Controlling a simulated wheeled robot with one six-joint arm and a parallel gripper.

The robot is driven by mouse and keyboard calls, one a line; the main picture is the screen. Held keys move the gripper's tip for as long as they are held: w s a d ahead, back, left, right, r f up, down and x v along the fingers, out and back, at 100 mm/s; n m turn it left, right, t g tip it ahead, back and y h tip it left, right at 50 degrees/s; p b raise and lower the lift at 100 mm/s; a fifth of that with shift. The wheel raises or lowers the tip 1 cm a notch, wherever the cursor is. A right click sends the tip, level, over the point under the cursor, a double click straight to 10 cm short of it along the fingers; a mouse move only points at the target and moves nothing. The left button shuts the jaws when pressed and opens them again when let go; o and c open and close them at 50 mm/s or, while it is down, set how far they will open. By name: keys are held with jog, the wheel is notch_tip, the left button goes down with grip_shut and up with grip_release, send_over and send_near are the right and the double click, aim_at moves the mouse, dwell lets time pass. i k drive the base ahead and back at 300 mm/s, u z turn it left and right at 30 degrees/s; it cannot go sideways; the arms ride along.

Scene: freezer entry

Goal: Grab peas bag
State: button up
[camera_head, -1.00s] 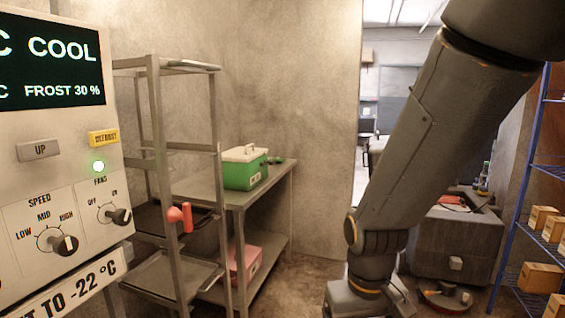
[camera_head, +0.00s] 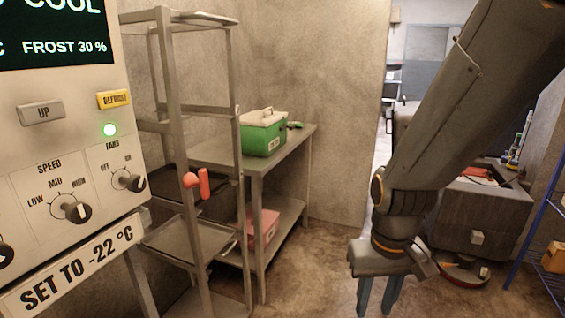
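No thing in view can be clearly made out as the peas bag. A small green item (camera_head: 295,125) lies on the steel table (camera_head: 307,137), just right of a green cooler with a white lid (camera_head: 263,134); it is too small to tell what it is. My gripper (camera_head: 378,296) hangs pointing down at the lower middle right, in front of the table and to its right. Its two blue-grey fingers are apart with floor showing between them, and nothing shows in them. Their tips are near the bottom edge of the picture.
A control panel (camera_head: 62,150) fills the near left. A metal rack (camera_head: 170,150) with a red-handled thing (camera_head: 196,184) stands before the table. A pink box (camera_head: 262,228) sits on the lower shelf. A grey chest (camera_head: 480,215) stands right. Floor (camera_head: 325,265) is open in the middle.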

aim_at(298, 125)
jog(key=z, duration=0.35)
jog(key=i, duration=4.35)
jog(key=u, duration=0.25)
